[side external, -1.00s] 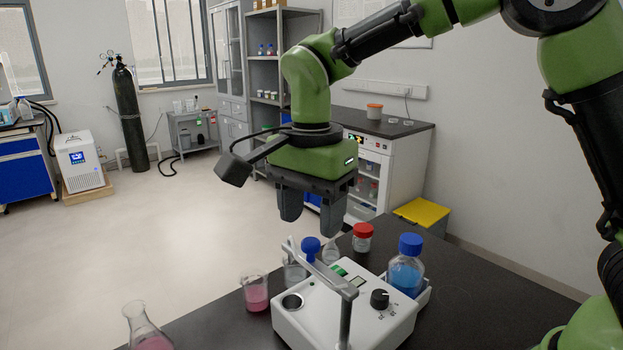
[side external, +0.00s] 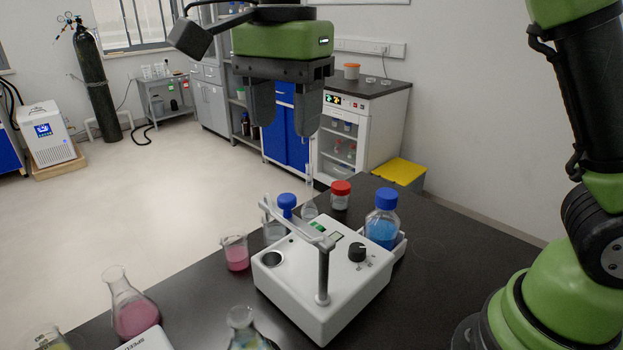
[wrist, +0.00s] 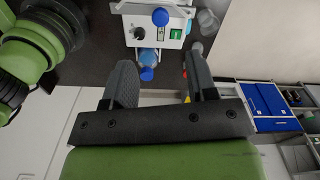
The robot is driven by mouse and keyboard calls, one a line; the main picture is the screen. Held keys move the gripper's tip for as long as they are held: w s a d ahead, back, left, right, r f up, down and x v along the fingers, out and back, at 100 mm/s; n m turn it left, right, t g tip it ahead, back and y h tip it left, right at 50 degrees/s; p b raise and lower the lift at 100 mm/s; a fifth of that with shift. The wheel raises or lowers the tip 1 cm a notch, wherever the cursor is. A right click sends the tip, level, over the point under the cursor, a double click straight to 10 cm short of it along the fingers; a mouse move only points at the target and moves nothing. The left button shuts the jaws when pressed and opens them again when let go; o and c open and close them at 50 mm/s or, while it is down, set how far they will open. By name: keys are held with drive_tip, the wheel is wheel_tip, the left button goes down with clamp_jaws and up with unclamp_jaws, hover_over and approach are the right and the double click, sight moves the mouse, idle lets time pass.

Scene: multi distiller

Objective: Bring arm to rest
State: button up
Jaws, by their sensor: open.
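My gripper (side external: 288,122) hangs above the far side of the dark table (side external: 440,240) in the side external view, fingers pointing down. The fingers are apart with nothing between them. In the wrist view my gripper (wrist: 165,88) shows both dark fingers spread, with table items beyond them. A white device (side external: 325,290) with a knob and a metal bracket stands on the table below and in front of the gripper.
A blue-capped bottle (side external: 382,220) stands at the device's right side. A red-capped jar (side external: 340,195), a beaker of pink liquid (side external: 236,257) and a pink flask (side external: 132,308) stand nearby. The table's right part is clear.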

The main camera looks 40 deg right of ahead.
drive_tip(key=s+d+n+t+y, duration=0.1)
drive_tip(key=s+d+n+t, duration=0.2)
drive_tip(key=s, duration=0.5)
drive_tip(key=s+d+n+t+y, duration=0.1)
drive_tip(key=s+d+n+t, duration=0.3)
drive_tip(key=s+n, duration=0.4)
drive_tip(key=shift+s+d+r, duration=0.2)
drive_tip(key=shift+s+d, duration=0.25)
drive_tip(key=shift+d, duration=0.35)
idle(0.4)
